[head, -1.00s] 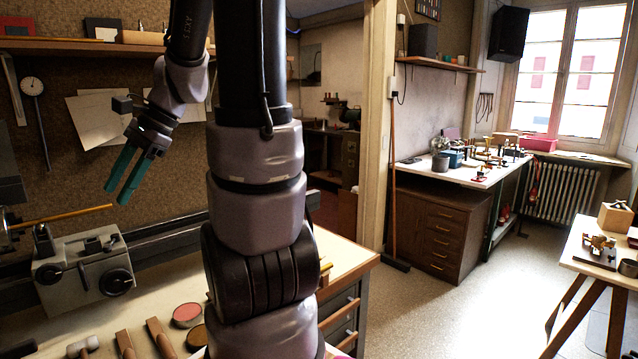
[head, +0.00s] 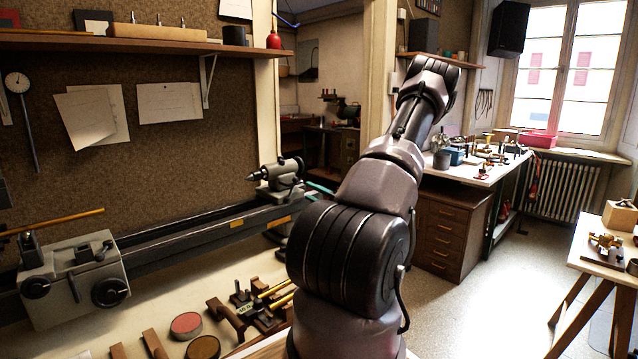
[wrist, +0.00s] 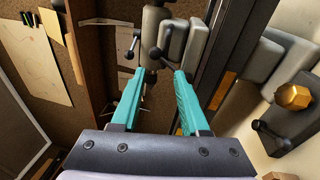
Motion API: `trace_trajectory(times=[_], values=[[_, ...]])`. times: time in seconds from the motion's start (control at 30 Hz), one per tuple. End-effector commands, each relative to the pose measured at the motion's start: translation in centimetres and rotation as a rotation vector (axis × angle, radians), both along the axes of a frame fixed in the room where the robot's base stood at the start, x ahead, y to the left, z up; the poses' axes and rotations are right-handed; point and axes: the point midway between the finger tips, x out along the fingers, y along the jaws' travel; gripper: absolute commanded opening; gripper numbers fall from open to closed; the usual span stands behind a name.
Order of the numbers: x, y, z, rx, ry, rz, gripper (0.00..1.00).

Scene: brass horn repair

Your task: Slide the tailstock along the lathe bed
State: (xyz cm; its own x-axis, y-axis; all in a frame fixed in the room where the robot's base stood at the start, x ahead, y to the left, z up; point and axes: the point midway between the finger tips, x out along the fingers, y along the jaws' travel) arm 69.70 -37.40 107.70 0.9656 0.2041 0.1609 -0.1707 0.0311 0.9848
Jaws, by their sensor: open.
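The grey tailstock (head: 279,174), with a pointed centre facing left, stands near the right end of the dark lathe bed (head: 185,236). My gripper is mostly hidden behind my arm in the head view; a teal finger shows just right of the tailstock. In the wrist view my gripper (wrist: 158,76) is open, with its two teal fingers apart and pointing at the tailstock (wrist: 153,22). A black ball-ended lever lies near the gap between the fingertips. I cannot tell whether the fingers touch anything. The bed (wrist: 236,45) runs along the right of the fingers.
The lathe carriage (head: 75,282) sits at the left, with bed clear between it and the tailstock. Hand tools and round tins (head: 186,325) lie on the bench in front. A shelf (head: 130,45) hangs above. A brass hex part (wrist: 292,97) shows at the right.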

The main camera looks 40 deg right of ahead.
Motion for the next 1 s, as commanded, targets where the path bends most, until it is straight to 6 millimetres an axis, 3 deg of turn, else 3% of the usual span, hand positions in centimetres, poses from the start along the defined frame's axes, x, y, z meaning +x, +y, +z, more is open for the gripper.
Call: trace_trajectory(times=[0.1, 0.23, 0.7, 1.0], values=[[-0.3, -1.6, -1.0, 0.064, 0.0, -0.052, 0.45], [0.6, -1.6, -0.9, 0.075, -0.001, -0.059, 0.45], [8.5, -0.4, 0.5, 0.071, -0.001, -0.057, 0.45], [10.1, -0.2, 0.8, 0.071, 0.0, -0.058, 0.45]])
